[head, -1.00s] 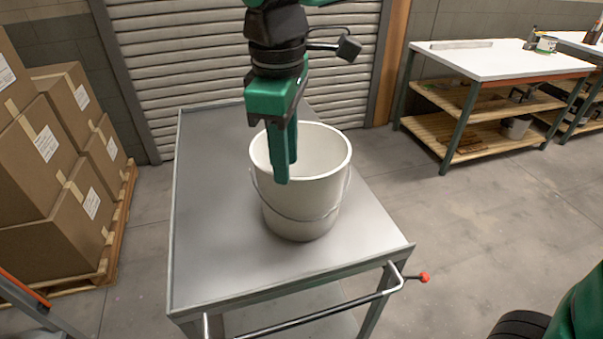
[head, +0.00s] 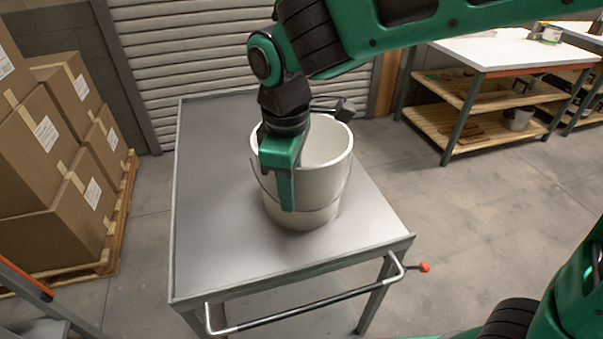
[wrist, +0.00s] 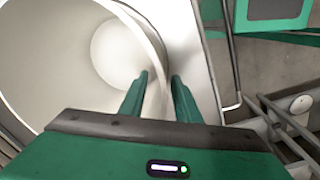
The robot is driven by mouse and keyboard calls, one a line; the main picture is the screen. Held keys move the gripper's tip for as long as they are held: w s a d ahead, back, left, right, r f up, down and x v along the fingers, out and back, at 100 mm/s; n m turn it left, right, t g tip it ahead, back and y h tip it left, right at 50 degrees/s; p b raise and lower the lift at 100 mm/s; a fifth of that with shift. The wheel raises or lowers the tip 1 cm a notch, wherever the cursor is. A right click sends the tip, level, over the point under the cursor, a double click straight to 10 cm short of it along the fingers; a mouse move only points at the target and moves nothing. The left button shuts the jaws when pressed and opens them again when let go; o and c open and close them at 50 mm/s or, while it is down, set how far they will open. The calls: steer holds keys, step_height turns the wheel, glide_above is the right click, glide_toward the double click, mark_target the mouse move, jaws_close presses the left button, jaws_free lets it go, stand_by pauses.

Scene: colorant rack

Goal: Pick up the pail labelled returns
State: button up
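A white pail (head: 325,185) with a wire handle stands upright on the grey metal cart. No label shows on the side I see, so I cannot read whether it says returns. My gripper (head: 285,190) points down at the pail's near left rim. In the wrist view, the pail (wrist: 60,60) fills the left, and my gripper (wrist: 160,75) straddles its wall, one finger inside and one outside. The fingers are apart, with some gap around the rim. In the head view, one finger shows in front of the pail's outer wall; the other is hidden.
The cart top (head: 225,230) is otherwise bare, with a push handle (head: 310,303) at its front edge. Stacked cartons (head: 50,160) stand on a pallet at left. A white-topped workbench (head: 500,53) with shelves is at the back right; another pail (head: 518,118) sits there.

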steer(key=shift+f, duration=0.1)
steer(key=shift+c, duration=0.6)
jaws_close()
